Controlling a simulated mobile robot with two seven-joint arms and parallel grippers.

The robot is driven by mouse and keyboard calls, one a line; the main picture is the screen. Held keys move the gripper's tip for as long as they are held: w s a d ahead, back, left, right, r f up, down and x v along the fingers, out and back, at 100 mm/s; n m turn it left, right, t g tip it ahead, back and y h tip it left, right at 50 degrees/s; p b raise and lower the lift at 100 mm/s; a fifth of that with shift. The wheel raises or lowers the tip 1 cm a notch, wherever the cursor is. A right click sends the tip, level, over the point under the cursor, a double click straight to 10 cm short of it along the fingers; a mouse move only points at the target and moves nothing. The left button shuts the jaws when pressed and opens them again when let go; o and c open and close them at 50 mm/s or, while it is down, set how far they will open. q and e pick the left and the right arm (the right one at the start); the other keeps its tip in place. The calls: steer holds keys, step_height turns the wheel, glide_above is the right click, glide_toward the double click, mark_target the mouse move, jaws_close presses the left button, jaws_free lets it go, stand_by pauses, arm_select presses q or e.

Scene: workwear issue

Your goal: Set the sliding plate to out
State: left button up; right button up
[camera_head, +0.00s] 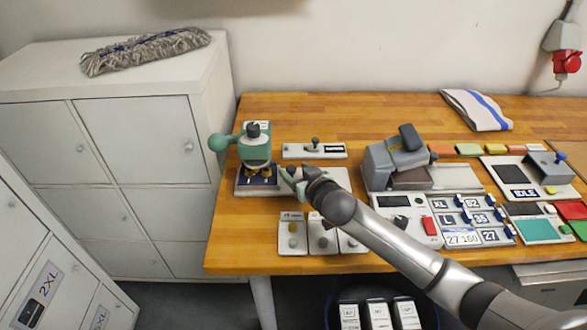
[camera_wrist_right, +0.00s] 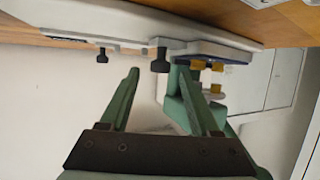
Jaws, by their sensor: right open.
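A green press (camera_head: 255,147) with a round green knob stands at the left end of the wooden table. A dark blue plate with yellow pieces (camera_head: 243,183) lies under its head; the blue plate also shows in the right wrist view (camera_wrist_right: 235,53). A pale base (camera_head: 338,175) extends right of it, partly hidden by my right arm. In the right wrist view a black knob (camera_wrist_right: 160,62) stands on this base beside the blue plate. My right gripper (camera_head: 292,180) is open just right of the press. Its fingertips (camera_wrist_right: 157,75) are spread around the line to the knob; contact cannot be told.
A pale panel with a small black knob (camera_head: 315,150) lies behind my gripper. Panels with round buttons (camera_head: 292,240) lie in front. A grey machine (camera_head: 392,160) stands to the right, among several plates and signs. White cabinets (camera_head: 150,140) stand left of the table.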

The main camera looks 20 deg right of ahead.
steer(key=shift+x, duration=1.05)
jaws_close()
stand_by(0.8)
